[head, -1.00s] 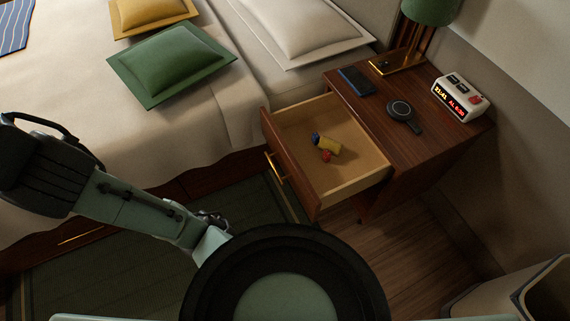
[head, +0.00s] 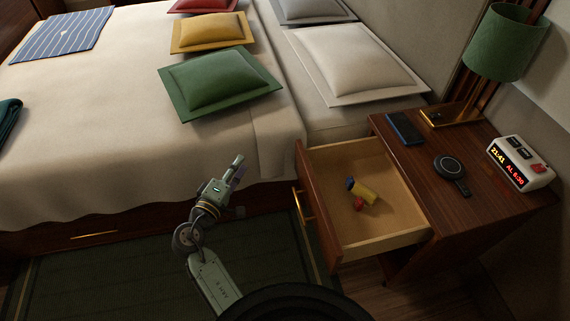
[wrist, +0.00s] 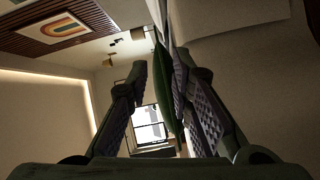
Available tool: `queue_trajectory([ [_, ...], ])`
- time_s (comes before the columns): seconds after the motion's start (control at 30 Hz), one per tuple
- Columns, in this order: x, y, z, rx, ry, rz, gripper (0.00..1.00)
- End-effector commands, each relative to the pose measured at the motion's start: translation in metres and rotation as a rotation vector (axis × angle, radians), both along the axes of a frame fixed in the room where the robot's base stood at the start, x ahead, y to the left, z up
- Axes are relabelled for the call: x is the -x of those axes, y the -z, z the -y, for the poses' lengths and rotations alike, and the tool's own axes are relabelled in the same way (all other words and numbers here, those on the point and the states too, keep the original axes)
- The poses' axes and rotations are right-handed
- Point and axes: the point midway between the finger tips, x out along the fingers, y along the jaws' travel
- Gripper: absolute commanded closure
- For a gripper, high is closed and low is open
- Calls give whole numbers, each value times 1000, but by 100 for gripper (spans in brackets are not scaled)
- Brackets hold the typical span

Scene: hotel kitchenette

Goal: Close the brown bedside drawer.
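The brown bedside drawer (head: 317,218) is pulled out of the dark wood nightstand (head: 472,207) in the head view. Its front, with a brass handle (head: 303,204), faces left. A small yellow thing with a blue end (head: 362,191) and a red piece lies inside. My gripper (head: 238,168) is raised to the left of the drawer front, apart from it, beside the bed. In the wrist view its two fingers (wrist: 155,85) stand apart, with a green shape seen between them; I cannot tell what that is. The drawer does not show clearly in the wrist view.
The bed (head: 110,150) with pillows lies behind my gripper. Dark green rug (head: 110,275) covers the floor at left.

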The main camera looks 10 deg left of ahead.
Motion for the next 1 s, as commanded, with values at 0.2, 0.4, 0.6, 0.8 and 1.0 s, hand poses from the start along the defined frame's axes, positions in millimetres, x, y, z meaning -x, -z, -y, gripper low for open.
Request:
queue_trajectory([
  [0.2, 26, 47, 61, 225, 185, -37, 96],
  [0.4, 9, 45, 73, 235, 197, -35, 100],
  [0.6, -28, 44, 91, 234, 195, -35, 100],
  [0.8, -65, 44, 110, 231, 193, -35, 100],
  [1.0, -71, 45, 137, 232, 192, -36, 100],
])
